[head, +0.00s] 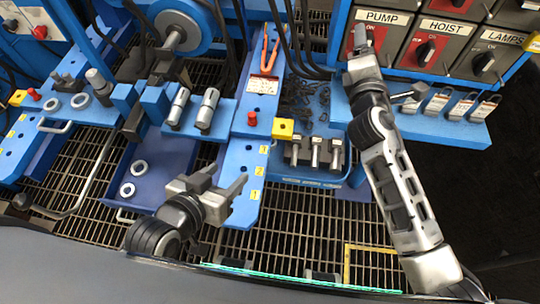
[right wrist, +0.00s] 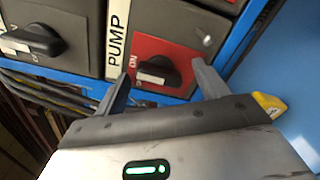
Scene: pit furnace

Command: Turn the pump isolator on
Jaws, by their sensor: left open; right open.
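The pump isolator is a grey box with a PUMP label (head: 382,17) and a red plate, at the top right of the head view. My right gripper (head: 361,44) is in front of it there and hides most of its knob. In the right wrist view the black pump knob (right wrist: 170,72) with a white mark sits on its red plate (right wrist: 150,48). The open fingers of my right gripper (right wrist: 161,88) stand on either side of the knob; I cannot tell whether they touch it. The knob's setting is unclear.
The hoist isolator (head: 425,53) and lamps isolator (head: 483,62) stand right of the pump isolator. A blue bench with red-handled pliers (head: 265,52) and fittings lies left. Cables run beside the pump box.

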